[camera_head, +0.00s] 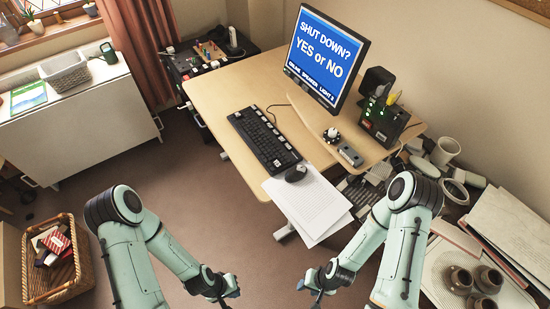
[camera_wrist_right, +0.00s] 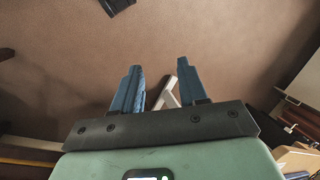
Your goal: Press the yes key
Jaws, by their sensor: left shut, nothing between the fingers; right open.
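A black keyboard (camera_head: 264,139) with a few white keys lies on the wooden desk. The lettering on its keys is too small to read, so I cannot tell which key is yes. A monitor (camera_head: 326,56) behind it shows "SHUT DOWN? YES or NO" in white on blue, with a smaller line below. My left gripper (camera_head: 231,288) is shut and empty at the bottom of the head view, well short of the keyboard. My right gripper (camera_head: 312,287) is in front of the desk, apart from it. It is open and empty in the right wrist view (camera_wrist_right: 158,82).
A mouse (camera_head: 296,173) and papers (camera_head: 308,205) lie at the desk's front edge. A small round device (camera_head: 331,135), a grey box (camera_head: 350,155) and a black box (camera_head: 384,121) with green lights stand right of the keyboard. A wicker basket (camera_head: 57,292) stands at lower left.

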